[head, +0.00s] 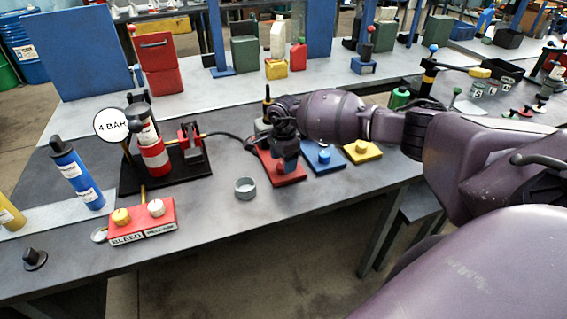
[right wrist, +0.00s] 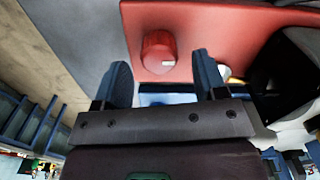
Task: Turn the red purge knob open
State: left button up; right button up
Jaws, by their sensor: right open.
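The red purge knob (right wrist: 158,52) stands on a red plate (right wrist: 190,20) in the right wrist view, with a small pale mark on its side. My right gripper (head: 286,158) is above the plate, pointing down. Its two blue fingers (right wrist: 162,72) are apart, with the knob in line with the gap just beyond the tips. I see no contact with the knob. My left gripper is not in view.
Right of the red plate are a blue plate (head: 331,165) and a yellow plate (head: 351,156) with knobs. A grey ring (head: 245,194) lies to the left. Further left are a red bleed box (head: 130,236) and a gauge (head: 112,125). The front table strip is mostly clear.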

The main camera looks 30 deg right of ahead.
jog(key=shift+f, duration=0.85)
jog(key=c, duration=0.9)
